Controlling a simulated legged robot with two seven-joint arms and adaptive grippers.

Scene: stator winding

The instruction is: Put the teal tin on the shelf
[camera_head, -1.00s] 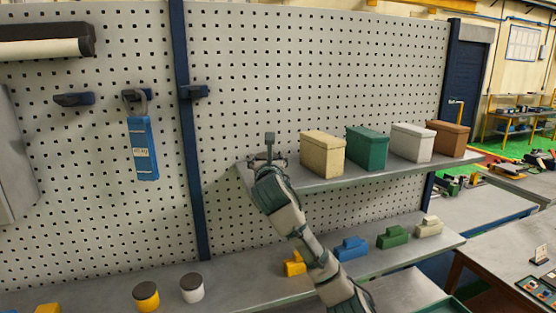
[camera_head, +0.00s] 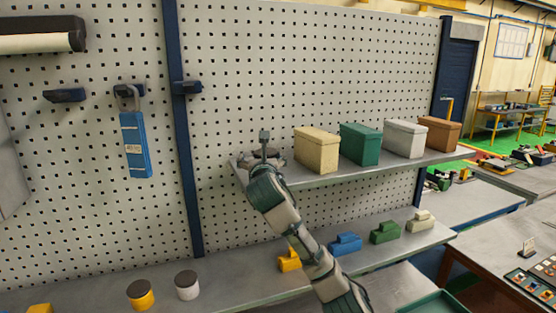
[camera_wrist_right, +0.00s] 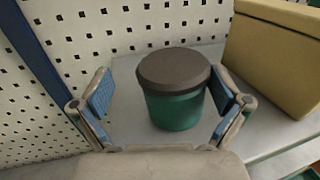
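The teal tin (camera_wrist_right: 174,108), a round tin with a dark grey-brown lid, stands upright on the grey upper shelf (camera_head: 340,177) in the right wrist view. My right gripper (camera_wrist_right: 162,92) is open, with one blue-padded finger on each side of the tin. A clear gap shows on the left of the tin; the right finger is nearer to it. In the head view my right gripper (camera_head: 265,152) is at the left end of the upper shelf, and the tin is mostly hidden there. My left gripper is not in view.
A cream box (camera_head: 316,152) stands just right of the tin, followed by a green box (camera_head: 360,146), a white box (camera_head: 404,140) and a brown box (camera_head: 439,134). Pegboard (camera_head: 300,60) is behind. The lower shelf (camera_head: 225,290) holds yellow and white tins and small coloured blocks.

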